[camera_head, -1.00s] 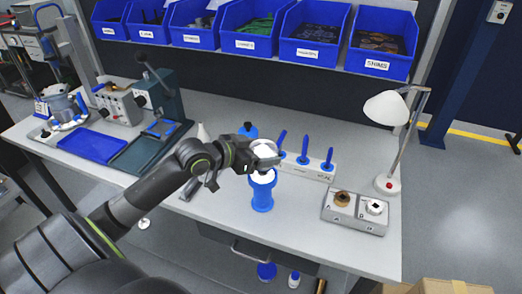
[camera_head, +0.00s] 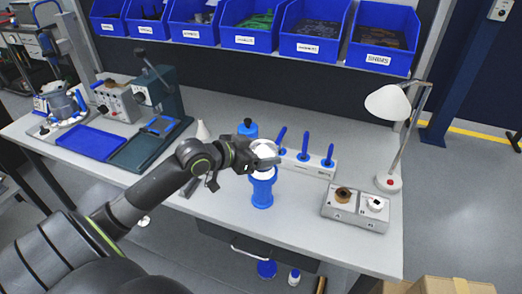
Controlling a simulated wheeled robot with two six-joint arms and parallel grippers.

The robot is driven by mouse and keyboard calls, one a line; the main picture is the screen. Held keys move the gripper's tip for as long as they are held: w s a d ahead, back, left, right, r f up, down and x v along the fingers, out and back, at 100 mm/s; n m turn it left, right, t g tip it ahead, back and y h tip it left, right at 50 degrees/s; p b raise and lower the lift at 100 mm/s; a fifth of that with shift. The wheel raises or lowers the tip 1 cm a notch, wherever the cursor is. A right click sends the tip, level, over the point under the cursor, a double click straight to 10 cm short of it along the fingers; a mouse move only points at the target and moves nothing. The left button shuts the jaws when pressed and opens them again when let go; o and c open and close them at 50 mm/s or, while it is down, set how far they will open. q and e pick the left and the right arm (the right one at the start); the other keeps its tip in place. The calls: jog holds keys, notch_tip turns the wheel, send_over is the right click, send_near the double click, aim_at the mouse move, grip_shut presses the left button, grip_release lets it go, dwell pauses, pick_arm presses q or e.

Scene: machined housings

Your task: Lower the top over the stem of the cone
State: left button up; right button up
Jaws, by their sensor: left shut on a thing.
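My left gripper (camera_head: 268,160) comes in from the left and is shut on a white, rounded top (camera_head: 263,149). It holds the top just above a blue spool-shaped stand (camera_head: 262,194) near the front of the bench. A white piece (camera_head: 264,174), which seems to be the cone, sits at the upper end of the stand, right under the gripper. The stem is hidden by the gripper and the top. I cannot tell whether the top touches the cone. My right gripper is not in view.
Behind the gripper stand a blue container with a dark cap (camera_head: 247,129) and a white rack with blue upright tools (camera_head: 308,165). A two-part fixture (camera_head: 354,211) and a lamp (camera_head: 390,106) are at right. A press (camera_head: 157,128) and blue tray (camera_head: 93,143) are at left.

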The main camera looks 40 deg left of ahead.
pick_arm(q)
jog(key=shift+f+b, duration=0.9)
jog(key=shift+f, duration=0.35)
dwell(0.4)
jog(key=o, duration=1.2)
jog(key=shift+s, duration=0.1)
jog(key=shift+s+a+r, duration=0.15)
jog(key=shift+s+a, duration=0.1)
jog(key=shift+s, duration=0.15)
jog(key=shift+p+v, duration=5.4)
jog(key=shift+v, duration=2.75)
